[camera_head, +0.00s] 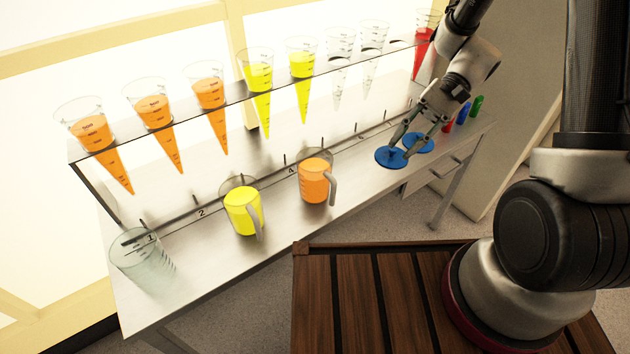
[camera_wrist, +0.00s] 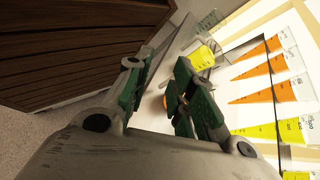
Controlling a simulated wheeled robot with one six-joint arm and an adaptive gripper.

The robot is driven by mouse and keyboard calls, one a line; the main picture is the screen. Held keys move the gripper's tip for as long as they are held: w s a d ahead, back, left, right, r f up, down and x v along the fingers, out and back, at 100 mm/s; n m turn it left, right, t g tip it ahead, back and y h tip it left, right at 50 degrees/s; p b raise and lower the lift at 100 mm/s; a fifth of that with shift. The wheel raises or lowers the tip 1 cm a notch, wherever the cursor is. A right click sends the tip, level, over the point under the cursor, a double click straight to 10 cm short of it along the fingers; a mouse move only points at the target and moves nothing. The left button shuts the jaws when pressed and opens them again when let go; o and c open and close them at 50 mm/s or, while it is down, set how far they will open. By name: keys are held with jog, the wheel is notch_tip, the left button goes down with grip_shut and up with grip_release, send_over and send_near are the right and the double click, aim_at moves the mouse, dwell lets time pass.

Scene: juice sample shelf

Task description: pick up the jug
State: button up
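Several jugs with handles stand on the grey bench. An orange-filled jug (camera_head: 315,182) stands nearest my gripper, with a yellow-filled jug (camera_head: 241,212) to its left. A clear, empty-looking jug (camera_head: 142,262) stands at the bench's left end. My gripper (camera_head: 402,147) is to the right of the orange jug, apart from it, close above two blue discs. In the wrist view my gripper (camera_wrist: 158,66) has its fingers apart with nothing between them. The orange jug (camera_wrist: 171,102) is mostly hidden behind a finger there; the yellow jug (camera_wrist: 202,57) shows beyond it.
A raised rack (camera_head: 222,99) behind the jugs holds several cones, some orange, some yellow, some clear, one red (camera_head: 424,45). Blue discs (camera_head: 391,157) lie under my gripper. Small red, blue and green items (camera_head: 464,113) are at the right end. The bench front is clear.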

aim_at(332, 196)
jog(key=a+f+m+y, duration=0.2)
jog(key=f, duration=0.3)
jog(key=w+a+f+m+y, duration=0.1)
jog(key=a+f+m+y, duration=0.1)
jog(key=f, duration=0.3)
jog(key=a+f+m+y, duration=0.2)
jog(key=a+f+y, duration=0.1)
jog(key=f, duration=0.2)
jog(key=shift+w+a+f+m, duration=0.1)
jog(key=shift+w+f+m, duration=0.05)
jog(key=shift+w+m, duration=0.2)
jog(key=shift+s+a+f, duration=0.1)
jog(key=shift+a+f, duration=0.15)
jog(key=x, duration=0.7)
jog(key=shift+a, duration=0.35)
grip_shut()
